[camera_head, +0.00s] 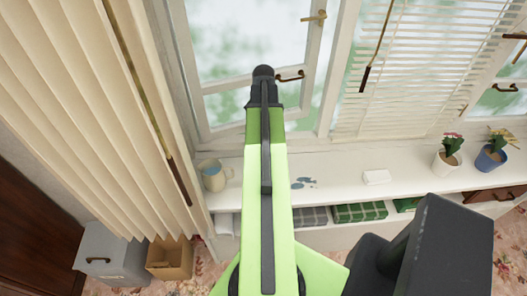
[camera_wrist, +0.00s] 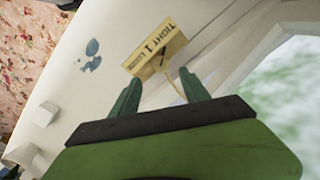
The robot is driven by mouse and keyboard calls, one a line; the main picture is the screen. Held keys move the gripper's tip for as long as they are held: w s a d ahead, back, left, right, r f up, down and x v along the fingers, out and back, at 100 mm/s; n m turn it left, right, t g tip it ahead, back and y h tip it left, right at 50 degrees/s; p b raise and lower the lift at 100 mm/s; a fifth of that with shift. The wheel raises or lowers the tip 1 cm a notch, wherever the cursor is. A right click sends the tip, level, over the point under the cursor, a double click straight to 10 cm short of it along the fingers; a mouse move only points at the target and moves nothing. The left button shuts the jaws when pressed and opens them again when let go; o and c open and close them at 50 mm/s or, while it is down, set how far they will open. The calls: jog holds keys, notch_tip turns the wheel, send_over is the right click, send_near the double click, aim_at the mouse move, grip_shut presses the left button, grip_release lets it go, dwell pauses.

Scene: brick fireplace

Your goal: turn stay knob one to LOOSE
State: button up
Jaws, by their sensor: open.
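A tan plate (camera_wrist: 155,52) printed "TIGHT 1 LOOSE" shows at the top centre of the wrist view, beside the white window frame. A small dark piece (camera_wrist: 161,56) shows across the plate's middle. I cannot tell for sure whether it is the knob or a pointer, or which word it faces. A thin pale rod (camera_wrist: 176,86) runs from the plate down between my fingers. My gripper (camera_wrist: 158,90) is open, its two green fingers apart just short of the plate, with nothing clearly held. In the head view my arm hides the plate and fingers.
The open window sash (camera_head: 318,75) stands beside my arm. A white sill (camera_head: 340,180) below bears a mug (camera_head: 213,176), a bluish patch (camera_head: 303,183), a white block (camera_head: 376,177) and two potted plants (camera_head: 448,155). A pleated curtain (camera_head: 75,100) hangs at left, blinds (camera_head: 415,75) at right.

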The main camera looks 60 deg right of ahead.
notch_tip(320, 180, down, 8)
jog(key=b, duration=0.6)
jog(key=shift+r, duration=0.15)
